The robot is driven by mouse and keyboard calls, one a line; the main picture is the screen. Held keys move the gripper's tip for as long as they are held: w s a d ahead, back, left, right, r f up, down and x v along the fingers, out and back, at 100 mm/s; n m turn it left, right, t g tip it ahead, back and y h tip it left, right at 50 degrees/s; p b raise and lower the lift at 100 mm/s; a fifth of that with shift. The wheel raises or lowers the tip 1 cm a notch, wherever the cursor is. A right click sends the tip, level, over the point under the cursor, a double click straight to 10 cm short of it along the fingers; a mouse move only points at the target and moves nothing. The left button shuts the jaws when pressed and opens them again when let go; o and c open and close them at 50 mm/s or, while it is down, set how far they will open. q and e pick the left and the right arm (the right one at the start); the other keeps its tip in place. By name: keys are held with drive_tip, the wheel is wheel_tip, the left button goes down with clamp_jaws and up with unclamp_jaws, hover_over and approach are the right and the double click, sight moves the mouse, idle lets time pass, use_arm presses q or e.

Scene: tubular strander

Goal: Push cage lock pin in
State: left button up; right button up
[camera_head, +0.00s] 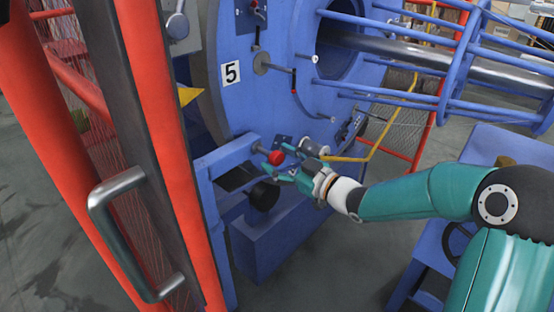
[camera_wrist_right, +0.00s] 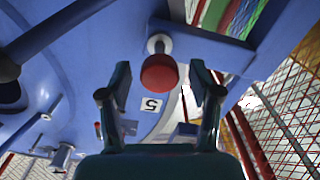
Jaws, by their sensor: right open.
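The cage lock pin shows as a red round knob (camera_head: 276,157) on the blue frame bracket, low beside the large blue disc. In the right wrist view the red knob (camera_wrist_right: 160,74) faces the camera on a short silver shaft that runs to the blue frame. My right gripper (camera_head: 285,165) is open at the knob. Its two fingers (camera_wrist_right: 162,84) stand apart, one to each side of the knob in the wrist view, with a gap on both sides. How deep the pin sits in its hole is hidden. My left gripper is not in view.
The blue disc (camera_head: 235,105) carries a "5" plate (camera_head: 231,73) and small levers. Blue cage bars (camera_head: 400,55) reach out at upper right. A red door frame with a grey handle (camera_head: 118,190) stands close at left. A black knob (camera_head: 263,196) sits below the gripper.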

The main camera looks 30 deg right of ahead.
drive_tip(key=shift+w+a, duration=0.2)
drive_tip(key=shift+w, duration=0.25)
clamp_jaws()
